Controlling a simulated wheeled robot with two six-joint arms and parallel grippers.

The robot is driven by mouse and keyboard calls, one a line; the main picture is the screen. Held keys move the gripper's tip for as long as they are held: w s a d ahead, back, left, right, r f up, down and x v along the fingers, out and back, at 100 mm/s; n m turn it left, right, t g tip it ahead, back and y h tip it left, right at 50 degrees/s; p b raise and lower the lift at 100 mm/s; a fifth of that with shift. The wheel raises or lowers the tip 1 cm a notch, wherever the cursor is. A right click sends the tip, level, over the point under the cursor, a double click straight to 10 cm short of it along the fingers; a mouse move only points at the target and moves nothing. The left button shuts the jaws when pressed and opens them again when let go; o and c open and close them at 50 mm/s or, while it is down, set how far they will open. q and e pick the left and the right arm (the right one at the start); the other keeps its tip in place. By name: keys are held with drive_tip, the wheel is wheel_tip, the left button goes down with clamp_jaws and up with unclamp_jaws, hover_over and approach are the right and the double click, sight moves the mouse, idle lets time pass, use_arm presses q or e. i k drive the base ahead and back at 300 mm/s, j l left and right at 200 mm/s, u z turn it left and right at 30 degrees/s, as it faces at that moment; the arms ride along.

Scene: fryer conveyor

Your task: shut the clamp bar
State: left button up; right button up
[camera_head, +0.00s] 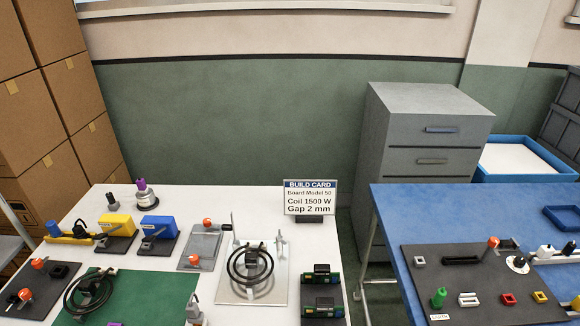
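Neither of my grippers shows in the head view. I cannot tell for sure which part is the clamp bar. A flat grey plate (198,250) with an orange-red knob (207,222) lies on the white table. Next to it, a pale fixture plate (268,289) carries a dark ring coil (236,274) and upright metal posts at its back. More orange-red knobs stand on a dark plate at the left edge (50,297) and on the dark board on the blue table (493,242).
The white table (335,262) also holds yellow (116,224) and blue (158,226) blocks, a green mat (142,291), another coil and black-green modules (321,296). A build card (310,196) stands at its right back. A gap separates it from the blue table (400,205).

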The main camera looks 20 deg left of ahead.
sight(230, 227)
drive_tip(key=j, duration=0.6)
drive_tip(key=i+j, duration=0.1)
drive_tip(key=j, duration=0.5)
drive_tip(key=j+u, duration=0.1)
drive_tip(key=j, duration=0.55)
drive_tip(key=i, duration=0.05)
